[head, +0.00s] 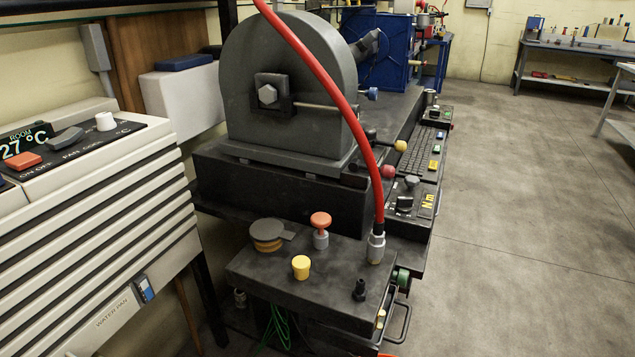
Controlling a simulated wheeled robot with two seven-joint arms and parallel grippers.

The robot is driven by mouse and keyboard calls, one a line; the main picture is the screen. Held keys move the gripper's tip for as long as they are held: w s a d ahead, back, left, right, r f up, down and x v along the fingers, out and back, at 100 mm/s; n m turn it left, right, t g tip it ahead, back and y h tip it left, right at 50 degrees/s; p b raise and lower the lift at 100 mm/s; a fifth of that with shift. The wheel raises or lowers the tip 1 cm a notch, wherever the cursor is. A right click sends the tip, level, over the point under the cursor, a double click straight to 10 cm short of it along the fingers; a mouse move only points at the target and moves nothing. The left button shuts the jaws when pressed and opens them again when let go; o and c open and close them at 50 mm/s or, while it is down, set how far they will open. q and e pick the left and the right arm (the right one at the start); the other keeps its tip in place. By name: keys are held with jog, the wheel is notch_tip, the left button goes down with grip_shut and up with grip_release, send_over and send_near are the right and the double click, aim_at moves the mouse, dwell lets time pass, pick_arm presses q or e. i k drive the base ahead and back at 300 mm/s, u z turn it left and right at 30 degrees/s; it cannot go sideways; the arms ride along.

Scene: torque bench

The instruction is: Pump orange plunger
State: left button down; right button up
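An orange plunger (320,221) with a round, mushroom-like cap stands upright on a grey metal stem, on top of a dark box (270,278) at the front of the bench. The cap sits clearly above its grey collar. Neither my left gripper nor my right gripper shows in the head view. Nothing touches the plunger.
A yellow knob (301,266), a round grey-and-yellow cap (267,234) and a black fitting (360,290) share the box top. A red hose (340,105) rises from a metal coupling (376,246) right of the plunger. A white cooler unit (95,220) stands left; open floor lies right.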

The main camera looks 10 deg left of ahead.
aim_at(320, 220)
jog(key=z, duration=0.55)
jog(key=k, duration=1.35)
jog(key=z, duration=0.5)
jog(key=i, duration=1.55)
jog(key=u, duration=0.95)
